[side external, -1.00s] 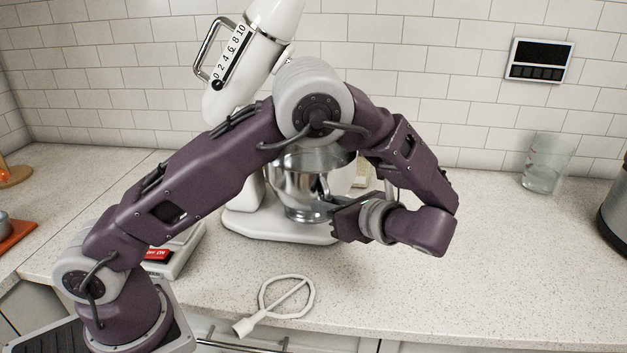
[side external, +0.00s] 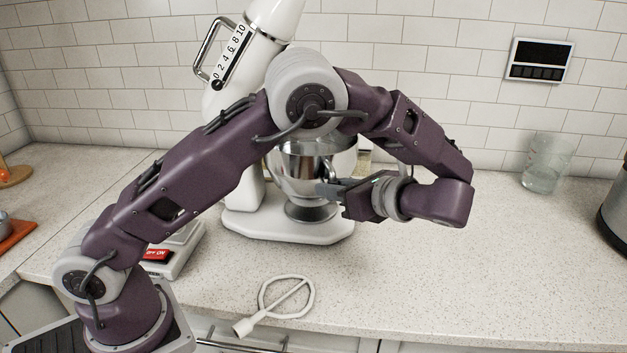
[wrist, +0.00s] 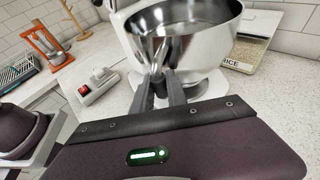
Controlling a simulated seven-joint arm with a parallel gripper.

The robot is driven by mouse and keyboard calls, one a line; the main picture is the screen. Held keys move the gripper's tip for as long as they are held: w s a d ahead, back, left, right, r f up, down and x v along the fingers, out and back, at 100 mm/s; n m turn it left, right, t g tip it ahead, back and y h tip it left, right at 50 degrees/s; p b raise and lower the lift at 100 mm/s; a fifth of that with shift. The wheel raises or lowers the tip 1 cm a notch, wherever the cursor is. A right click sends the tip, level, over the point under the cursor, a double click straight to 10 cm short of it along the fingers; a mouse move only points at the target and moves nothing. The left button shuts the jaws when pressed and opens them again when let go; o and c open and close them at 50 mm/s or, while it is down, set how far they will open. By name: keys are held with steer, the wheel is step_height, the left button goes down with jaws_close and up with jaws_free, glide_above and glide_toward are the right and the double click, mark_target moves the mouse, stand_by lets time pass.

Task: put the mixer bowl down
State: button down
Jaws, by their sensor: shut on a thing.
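The steel mixer bowl (side external: 300,168) is held just above the base of the white stand mixer (side external: 285,225), whose head is tilted up. A gap shows between the bowl and the round seat (side external: 311,210) on the base. My gripper (side external: 328,191) is at the bowl's right side, shut on its handle. In the wrist view the bowl (wrist: 205,62) fills the upper middle, its open rim facing up, and my gripper's fingers (wrist: 160,84) close on the handle at its near side. The handle is mostly hidden by the fingers.
A white cable (side external: 287,297) lies on the counter in front. A switch box with a red button (side external: 157,254) is left of the mixer, partly behind my arm. A glass beaker (side external: 545,165) and a dark appliance (side external: 614,215) stand at right.

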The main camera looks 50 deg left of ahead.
steer(key=shift+r, duration=0.45)
